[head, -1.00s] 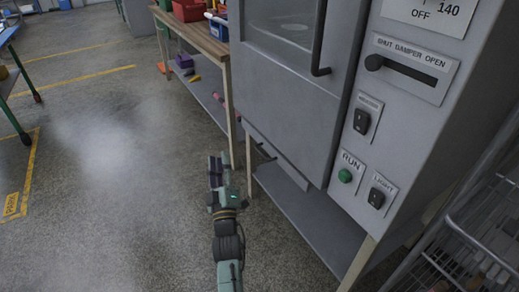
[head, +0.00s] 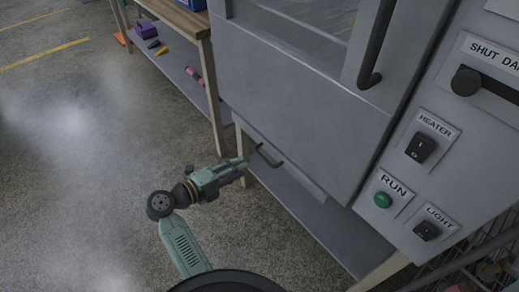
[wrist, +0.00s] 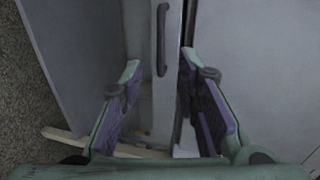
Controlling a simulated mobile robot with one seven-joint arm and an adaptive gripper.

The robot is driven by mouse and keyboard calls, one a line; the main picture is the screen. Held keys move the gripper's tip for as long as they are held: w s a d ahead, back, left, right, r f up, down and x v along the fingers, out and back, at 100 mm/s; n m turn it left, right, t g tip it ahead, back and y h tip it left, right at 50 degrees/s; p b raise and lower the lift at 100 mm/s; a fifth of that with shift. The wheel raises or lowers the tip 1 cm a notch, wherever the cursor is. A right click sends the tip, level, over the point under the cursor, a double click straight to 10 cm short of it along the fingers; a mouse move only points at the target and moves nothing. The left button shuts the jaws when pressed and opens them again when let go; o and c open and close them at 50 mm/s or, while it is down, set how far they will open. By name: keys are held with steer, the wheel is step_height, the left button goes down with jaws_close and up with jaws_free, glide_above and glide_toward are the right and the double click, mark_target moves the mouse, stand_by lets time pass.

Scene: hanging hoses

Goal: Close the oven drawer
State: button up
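The oven drawer (head: 298,176) is a narrow grey front low on the oven, under the large door, with a dark bar handle (head: 269,156). In the wrist view the drawer front (wrist: 165,95) runs upright in the picture, with its handle (wrist: 162,40) near the top. A dark gap shows along its right side; how far the drawer stands out is hard to tell. My gripper (head: 246,166) is close to the handle end of the drawer. In the wrist view my gripper (wrist: 160,64) is open and empty, its fingers either side of the drawer front.
The grey oven door (head: 290,95) is above, with switches and a green RUN button (head: 383,200) at right. A wooden workbench (head: 185,22) stands left of the oven. A wire rack (head: 480,262) is at lower right. The floor (head: 75,170) at left is clear.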

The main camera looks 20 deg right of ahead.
mark_target(265, 158)
steer(key=p+x, duration=0.1)
steer(key=x, duration=0.9)
steer(key=shift+s+d, duration=0.1)
steer(key=shift+d, duration=0.25)
steer(key=shift+c, duration=0.5)
jaws_close()
